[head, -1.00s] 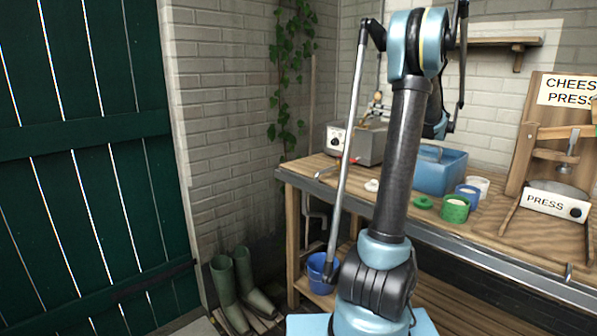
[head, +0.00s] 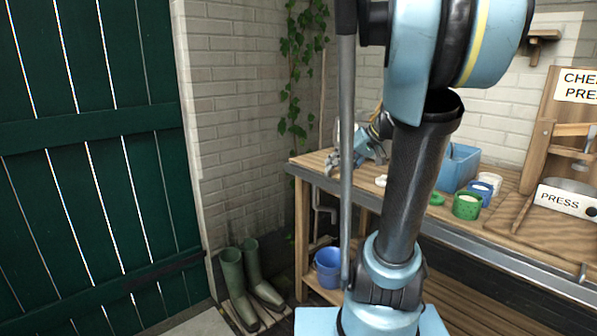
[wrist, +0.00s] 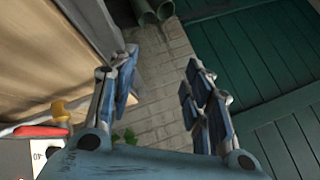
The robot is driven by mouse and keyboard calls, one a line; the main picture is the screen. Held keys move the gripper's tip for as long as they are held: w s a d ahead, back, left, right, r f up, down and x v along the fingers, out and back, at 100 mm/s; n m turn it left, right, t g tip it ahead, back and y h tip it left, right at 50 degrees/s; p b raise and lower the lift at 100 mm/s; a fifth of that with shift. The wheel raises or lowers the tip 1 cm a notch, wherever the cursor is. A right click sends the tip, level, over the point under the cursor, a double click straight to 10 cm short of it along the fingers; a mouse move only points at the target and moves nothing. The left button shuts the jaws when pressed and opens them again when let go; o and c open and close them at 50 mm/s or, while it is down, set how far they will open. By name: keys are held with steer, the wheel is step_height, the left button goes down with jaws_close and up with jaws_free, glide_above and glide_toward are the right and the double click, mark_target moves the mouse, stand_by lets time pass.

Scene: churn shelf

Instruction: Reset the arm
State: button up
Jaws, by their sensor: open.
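My gripper (head: 345,160) is above the left end of the wooden bench in the head view, partly hidden behind my own arm. In the wrist view my gripper (wrist: 165,85) has its two fingers spread wide apart, with nothing between them but the brick wall behind. It holds nothing.
The wooden bench (head: 310,160) carries a blue bin (head: 458,168), green tub (head: 467,206), blue tub (head: 480,192) and the cheese press (head: 567,200). A blue bucket (head: 328,268) is on the lower shelf. Boots (head: 237,285) stand by the green door (head: 90,160).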

steer(key=s+d+f+m+g+h, duration=0.1)
steer(key=s+d+f+h, duration=0.1)
steer(key=s+f, duration=0.6)
steer(key=s+d+f+m+g+h, duration=0.1)
steer(key=s+f+h, duration=0.4)
steer(key=s, duration=0.8)
step_height(320, 180, down, 3)
steer(key=shift+d+f+m, duration=0.15)
steer(key=shift+d+m, duration=0.45)
steer(key=shift+d, duration=0.65)
steer(key=shift+w+f, duration=0.2)
steer(key=shift+w, duration=0.3)
